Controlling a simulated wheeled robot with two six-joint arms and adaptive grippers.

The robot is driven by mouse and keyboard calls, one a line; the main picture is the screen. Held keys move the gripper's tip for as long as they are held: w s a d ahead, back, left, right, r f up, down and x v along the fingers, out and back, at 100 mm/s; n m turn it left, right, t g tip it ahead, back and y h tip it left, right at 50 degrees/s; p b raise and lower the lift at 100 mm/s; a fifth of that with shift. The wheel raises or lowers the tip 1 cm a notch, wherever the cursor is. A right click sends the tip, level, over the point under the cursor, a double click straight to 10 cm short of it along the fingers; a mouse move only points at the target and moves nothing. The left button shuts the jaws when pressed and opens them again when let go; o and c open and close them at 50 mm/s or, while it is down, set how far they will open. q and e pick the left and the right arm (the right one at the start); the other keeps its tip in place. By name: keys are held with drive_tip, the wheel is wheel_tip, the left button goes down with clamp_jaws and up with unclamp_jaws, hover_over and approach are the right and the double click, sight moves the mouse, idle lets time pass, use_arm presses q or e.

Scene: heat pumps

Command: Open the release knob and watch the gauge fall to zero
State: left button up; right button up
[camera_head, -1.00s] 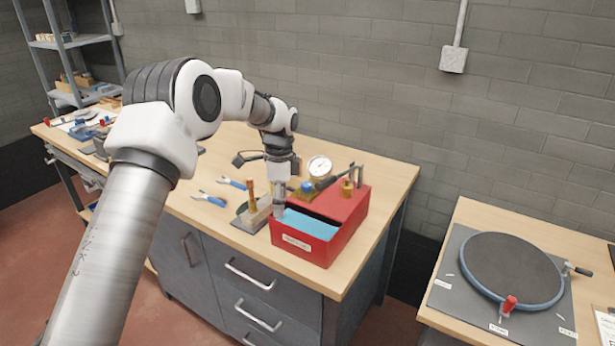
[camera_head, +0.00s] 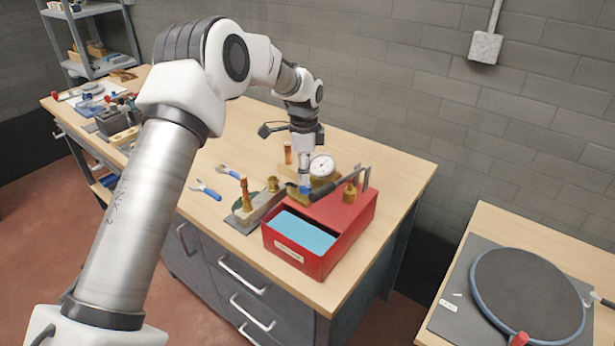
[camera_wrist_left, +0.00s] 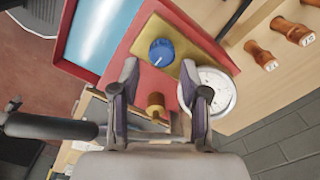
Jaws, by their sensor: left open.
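The red pump box (camera_head: 346,232) stands near the bench's right end, with an open blue tank (camera_head: 300,232) at its front. The release knob, a blue knob with a white mark (camera_wrist_left: 161,52), sits on a brass block (camera_wrist_left: 160,27); in the head view the knob (camera_head: 306,190) is partly hidden by my gripper. The round white gauge (camera_head: 321,166) stands behind it; in the wrist view it (camera_wrist_left: 215,90) is partly covered by a finger, and its reading is too small to tell. My left gripper (camera_head: 304,184) is open above the knob, pointing down; in the wrist view its fingertips (camera_wrist_left: 162,78) are apart and empty.
A black lever (camera_head: 340,180) and a brass fitting (camera_head: 350,192) rise beside the gauge. A block with a wooden-handled tool (camera_head: 245,192) stands left of the box. Blue-handled pliers (camera_head: 207,190) lie farther left. A second table with a round plate (camera_head: 530,295) is at right.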

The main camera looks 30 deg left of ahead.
sight(305, 189)
use_arm(q)
wheel_tip(305, 189, down, 4)
drive_tip(key=shift+w+p, duration=0.15)
drive_tip(key=shift+p, duration=0.2)
drive_tip(key=shift+w+f, duration=0.15)
drive_tip(key=shift+f, duration=0.05)
drive_tip(key=shift+r, duration=0.15)
drive_tip(key=shift+c, duration=0.7)
drive_tip(key=shift+s, duration=0.2)
clamp_jaws()
